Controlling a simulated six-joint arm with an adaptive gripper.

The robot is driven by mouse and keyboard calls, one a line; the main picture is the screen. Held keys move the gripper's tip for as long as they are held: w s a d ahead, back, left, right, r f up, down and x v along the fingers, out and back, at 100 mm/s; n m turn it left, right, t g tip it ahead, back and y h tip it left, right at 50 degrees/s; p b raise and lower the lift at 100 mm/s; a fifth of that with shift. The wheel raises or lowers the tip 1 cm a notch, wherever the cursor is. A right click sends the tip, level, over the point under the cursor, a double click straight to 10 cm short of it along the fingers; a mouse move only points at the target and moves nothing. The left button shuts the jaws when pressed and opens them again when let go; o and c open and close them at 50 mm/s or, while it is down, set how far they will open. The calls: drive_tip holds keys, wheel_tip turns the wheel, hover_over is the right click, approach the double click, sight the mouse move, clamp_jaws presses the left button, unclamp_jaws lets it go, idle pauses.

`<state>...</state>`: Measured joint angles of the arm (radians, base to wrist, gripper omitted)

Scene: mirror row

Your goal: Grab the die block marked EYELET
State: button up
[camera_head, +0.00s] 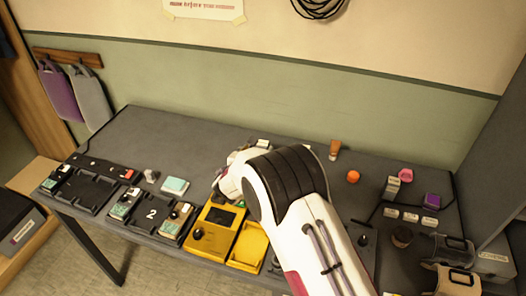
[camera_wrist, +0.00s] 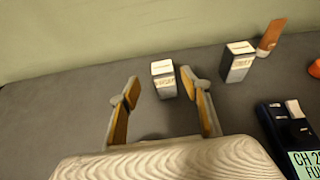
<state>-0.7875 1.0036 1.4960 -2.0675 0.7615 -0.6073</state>
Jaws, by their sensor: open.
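In the wrist view, my gripper (camera_wrist: 161,92) is open, its two fingers spread with nothing gripped. A small block with a white top and grey sides (camera_wrist: 163,75) stands on the grey table near the fingertips, close to the right finger. Its front marking is too small to read. A second, similar block (camera_wrist: 238,62) stands further right, also with a marking that I cannot read. I cannot tell which block is marked EYELET. In the head view, my arm covers most of the gripper area.
A brown tapered object (camera_wrist: 270,38) stands behind the second block. A dark device with a green label (camera_wrist: 304,160) is at right. In the head view, yellow units (camera_head: 216,230) line the front edge, and an orange piece (camera_head: 353,176) and small white-topped blocks (camera_head: 410,217) lie right.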

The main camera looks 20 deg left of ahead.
sight(262, 145)
drive_tip(key=shift+w, duration=0.25)
drive_tip(key=shift+d+x, duration=0.15)
drive_tip(key=shift+x, duration=0.5)
drive_tip(key=shift+d+x, duration=0.15)
drive_tip(key=shift+x, duration=1.7)
drive_tip(key=shift+r, duration=0.1)
clamp_jaws()
